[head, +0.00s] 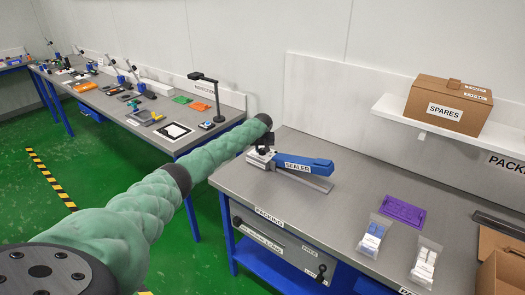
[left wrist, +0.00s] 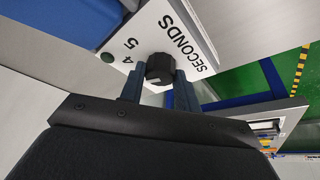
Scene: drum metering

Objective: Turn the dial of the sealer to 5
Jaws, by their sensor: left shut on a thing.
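The sealer (head: 312,165) stands on the packing bench, with a blue arm and a white panel at its left end. In the left wrist view its white panel (left wrist: 180,32) shows upside down, with SECONDS and the numbers 4 and 5 readable. The black dial (left wrist: 160,67) sits on this panel. My left gripper (left wrist: 159,82) has a finger on each side of the dial and is shut on it. The gripper hides part of the scale, and I cannot tell which number the dial points to. In the head view my left arm covers much of this spot. My right gripper is not in view.
On the packing bench (head: 258,190) lie a purple tray (head: 402,211) and bagged parts (head: 375,234). A SPARES box (head: 447,105) sits on the wall shelf. The inspection bench with a lamp (head: 207,92) is at the left. The bench is clear in front of the sealer.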

